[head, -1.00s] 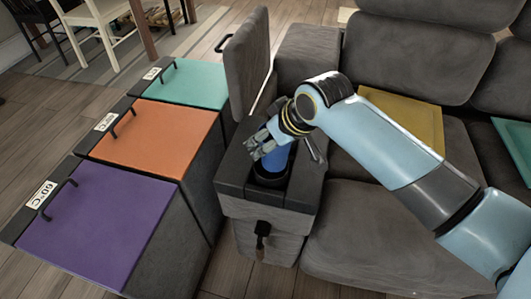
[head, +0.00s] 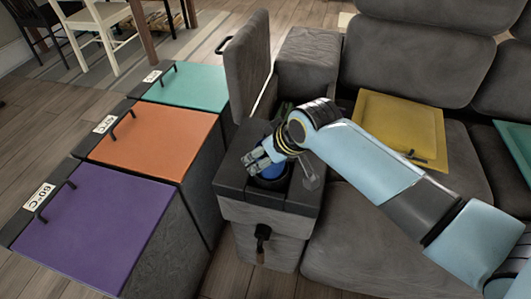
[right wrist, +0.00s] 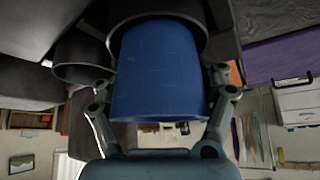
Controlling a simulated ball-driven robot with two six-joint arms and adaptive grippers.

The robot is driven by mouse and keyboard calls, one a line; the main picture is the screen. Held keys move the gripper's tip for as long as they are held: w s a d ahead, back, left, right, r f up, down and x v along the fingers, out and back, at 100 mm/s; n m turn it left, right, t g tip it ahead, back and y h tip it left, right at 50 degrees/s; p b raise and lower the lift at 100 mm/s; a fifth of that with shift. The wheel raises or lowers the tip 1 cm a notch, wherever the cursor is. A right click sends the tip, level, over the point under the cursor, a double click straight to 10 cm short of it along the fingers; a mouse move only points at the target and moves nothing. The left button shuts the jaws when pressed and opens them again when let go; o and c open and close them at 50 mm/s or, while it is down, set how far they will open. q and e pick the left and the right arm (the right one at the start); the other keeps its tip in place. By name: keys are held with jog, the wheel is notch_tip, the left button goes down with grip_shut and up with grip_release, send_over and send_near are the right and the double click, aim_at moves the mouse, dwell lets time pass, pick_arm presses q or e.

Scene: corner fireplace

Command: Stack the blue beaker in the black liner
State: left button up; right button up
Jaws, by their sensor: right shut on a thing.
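The beaker also shows large in the right wrist view (right wrist: 160,75), between the two fingers. Its far end is inside the rim of the black liner (right wrist: 198,28), which hides that end. In the head view the dark liner (head: 272,184) sits in the armrest opening, with the beaker partly sunk in it. How deep the beaker sits cannot be told. My left gripper is not in view.
A second dark round holder (right wrist: 78,62) is beside the liner. The armrest lid (head: 248,66) stands open behind. Purple (head: 95,235), orange (head: 152,135) and teal (head: 184,84) lidded boxes stand left. A yellow panel (head: 400,125) lies on the sofa.

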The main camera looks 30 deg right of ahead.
jog(key=shift+o, duration=0.2)
jog(key=shift+s+d+f, duration=0.1)
jog(key=shift+s+f, duration=0.15)
jog(key=shift+f, duration=0.15)
jog(key=o, duration=1.3)
jog(key=shift+f, duration=0.15)
jog(key=p+v, duration=0.1)
jog(key=v, duration=0.3)
jog(key=p+v, duration=0.1)
jog(key=v, duration=0.3)
jog(key=w+p+v, duration=0.1)
jog(key=v, duration=0.4)
jog(key=shift+r, duration=0.4)
